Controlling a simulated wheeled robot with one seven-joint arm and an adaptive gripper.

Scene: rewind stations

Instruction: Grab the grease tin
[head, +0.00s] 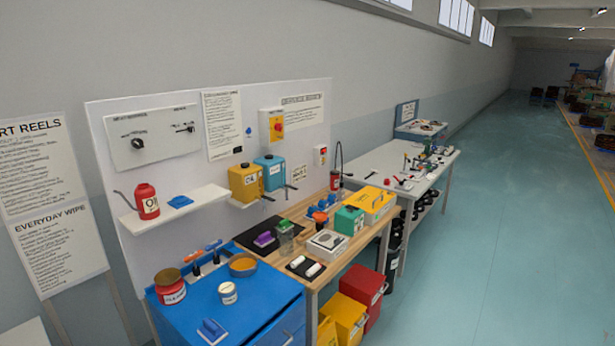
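A small white tin (228,293) with a dark-lettered label stands upright on the blue cabinet top (262,302). It looks like the grease tin, but its label is too small to read. A red can (171,292) with a brownish top and a white label stands to its left, near the wall. My gripper is not in view, and nothing is seen touching the tin.
On the cabinet are an orange round dish (243,265) behind the tin and a blue-handled item (213,330) in front. A wooden bench (283,261) with several tools adjoins. A shelf (175,207) holds a red oil can (147,203). The floor (480,230) at right is clear.

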